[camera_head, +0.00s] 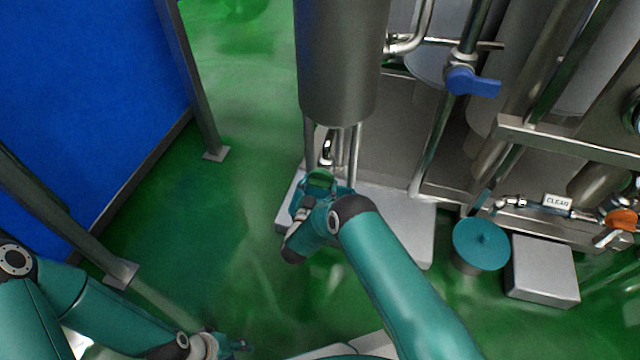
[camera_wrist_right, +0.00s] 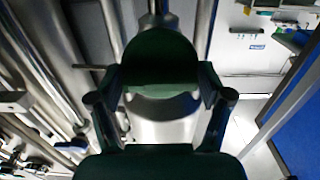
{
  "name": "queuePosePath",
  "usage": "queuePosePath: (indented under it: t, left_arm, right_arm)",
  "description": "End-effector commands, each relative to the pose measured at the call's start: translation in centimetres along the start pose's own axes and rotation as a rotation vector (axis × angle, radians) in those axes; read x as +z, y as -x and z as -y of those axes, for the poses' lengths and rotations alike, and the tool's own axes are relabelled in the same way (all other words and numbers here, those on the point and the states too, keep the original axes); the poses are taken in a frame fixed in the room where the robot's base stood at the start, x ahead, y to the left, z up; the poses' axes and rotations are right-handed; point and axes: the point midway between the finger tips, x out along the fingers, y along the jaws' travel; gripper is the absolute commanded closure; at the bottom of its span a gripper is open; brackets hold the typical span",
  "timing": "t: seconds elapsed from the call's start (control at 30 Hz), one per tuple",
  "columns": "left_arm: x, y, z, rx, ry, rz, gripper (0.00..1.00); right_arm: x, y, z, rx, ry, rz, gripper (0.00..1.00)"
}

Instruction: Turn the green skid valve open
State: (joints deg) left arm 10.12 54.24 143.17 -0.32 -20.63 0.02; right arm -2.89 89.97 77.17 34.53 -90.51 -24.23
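The green valve handle (camera_head: 320,179) is below the steel vessel, at the tip of my right arm in the head view. In the right wrist view the dark green handle (camera_wrist_right: 160,58) fills the space between both fingers, and its rounded end faces away from my palm. My right gripper (camera_head: 318,188) appears shut on the handle, with a finger against each side; the wrist view also shows this gripper (camera_wrist_right: 161,82). The valve body behind the handle is mostly hidden. My left gripper (camera_head: 228,345) is low at the bottom edge, away from the valve, and its finger opening is unclear.
The steel vessel (camera_head: 342,60) hangs over the valve, with thin pipes beside it. A blue valve handle (camera_head: 472,82) is at upper right and an orange one (camera_head: 621,219) at far right. A teal-lidded container (camera_head: 481,244) stands at right. Green floor is open at left.

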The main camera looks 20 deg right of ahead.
Motion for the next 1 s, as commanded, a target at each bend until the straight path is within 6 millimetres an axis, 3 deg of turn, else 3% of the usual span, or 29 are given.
queuePosePath:
  t: [0.03,0.13,0.57,1.0]
  left_arm:
    - [0.00,0.00,0.00,0.000,0.000,0.000,0.60]
    - [0.00,0.00,0.00,0.000,0.000,0.000,0.60]
    - [-0.01,-0.24,0.09,0.000,0.000,0.000,0.60]
    - [-0.01,-0.97,0.35,0.000,0.000,0.000,0.60]
  right_arm:
    - [0.00,0.00,-0.01,0.000,0.000,0.000,0.43]
    - [0.00,0.00,-0.02,0.000,0.000,0.000,0.56]
    - [0.05,-0.01,-0.02,0.001,0.083,0.000,0.56]
    - [0.13,-0.01,0.08,0.001,0.432,0.001,0.56]
